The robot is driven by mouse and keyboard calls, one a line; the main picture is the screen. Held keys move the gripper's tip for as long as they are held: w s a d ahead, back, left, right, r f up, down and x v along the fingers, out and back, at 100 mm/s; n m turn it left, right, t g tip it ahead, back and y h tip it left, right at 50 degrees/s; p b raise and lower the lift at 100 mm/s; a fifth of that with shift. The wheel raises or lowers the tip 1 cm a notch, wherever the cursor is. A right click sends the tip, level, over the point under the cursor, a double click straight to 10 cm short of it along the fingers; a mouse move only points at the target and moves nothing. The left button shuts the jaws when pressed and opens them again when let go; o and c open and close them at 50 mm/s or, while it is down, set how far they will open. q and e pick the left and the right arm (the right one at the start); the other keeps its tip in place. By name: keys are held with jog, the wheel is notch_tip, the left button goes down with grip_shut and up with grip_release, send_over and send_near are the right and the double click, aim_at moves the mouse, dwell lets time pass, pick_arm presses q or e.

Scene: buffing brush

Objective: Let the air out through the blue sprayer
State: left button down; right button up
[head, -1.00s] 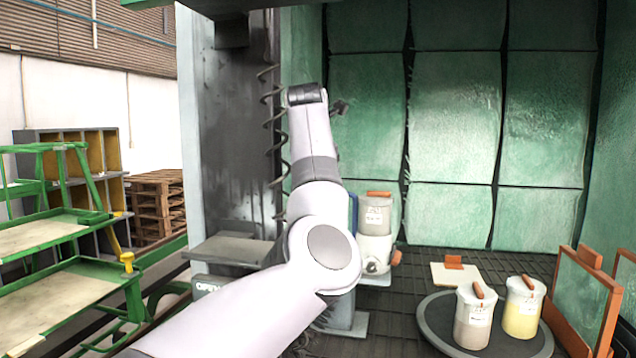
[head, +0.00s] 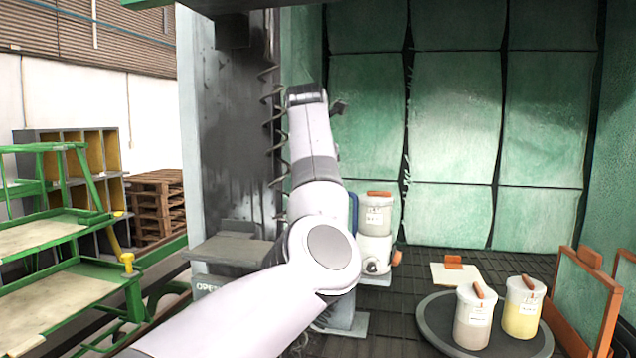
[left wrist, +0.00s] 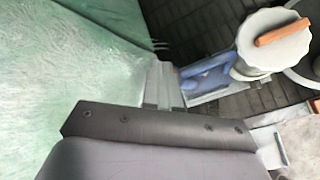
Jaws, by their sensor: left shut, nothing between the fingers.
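The blue sprayer (head: 354,208) is mostly hidden behind my left arm in the head view. Only a narrow blue strip shows, beside a white pot with an orange handle (head: 376,215). In the left wrist view the blue part (left wrist: 208,76) lies left of the round lid of the pot (left wrist: 272,42). My left gripper (left wrist: 163,85) is shut and empty, with its grey fingers beyond the dark housing. The fingers appear close to the blue part; I cannot tell whether they touch it. In the head view the left hand is largely hidden behind the forearm. My right gripper is not in view.
Two lidded pots (head: 474,318) (head: 523,308) stand on a round dark turntable (head: 440,335) at the right. Orange-framed panels (head: 585,300) stand at the right edge. Green padded walls (head: 455,120) close the back. A green rack (head: 70,260) stands at the left.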

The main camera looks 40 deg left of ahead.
pick_arm(q)
jog(key=shift+r+p, duration=0.9)
jog(key=shift+r, duration=0.05)
jog(key=shift+r, duration=2.5)
